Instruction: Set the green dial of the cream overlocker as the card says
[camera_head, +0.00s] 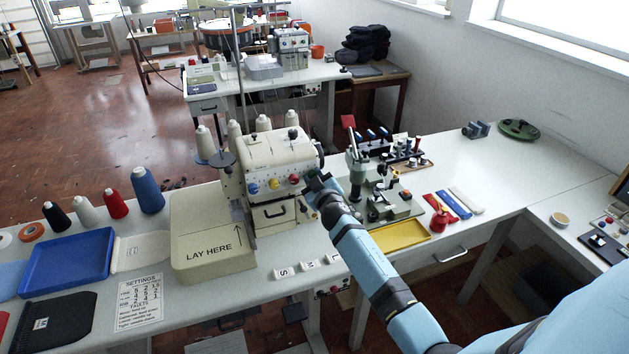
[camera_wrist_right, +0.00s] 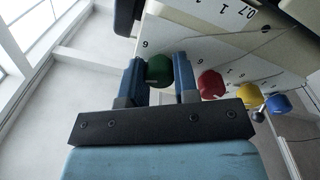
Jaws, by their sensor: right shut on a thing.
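The cream overlocker (camera_head: 268,158) stands on the white table in the head view. Its yellow, blue and red dials show on its front. The green dial (camera_wrist_right: 160,70) shows in the right wrist view, between the two blue fingers of my right gripper (camera_wrist_right: 160,78), which is shut on it. In the head view my right gripper (camera_head: 318,187) covers the green dial's place at the machine's right front. Numbers are printed on the panel around the dials, but the green dial's setting cannot be read. The settings card (camera_head: 140,302) lies front left, its print small. My left gripper is not in view.
The cream "LAY HERE" bed (camera_head: 213,262) juts out left of the machine. A blue tray (camera_head: 68,262) and thread cones stand farther left. A green machine (camera_head: 386,205) and a yellow tray (camera_head: 402,236) are close to the right of my arm.

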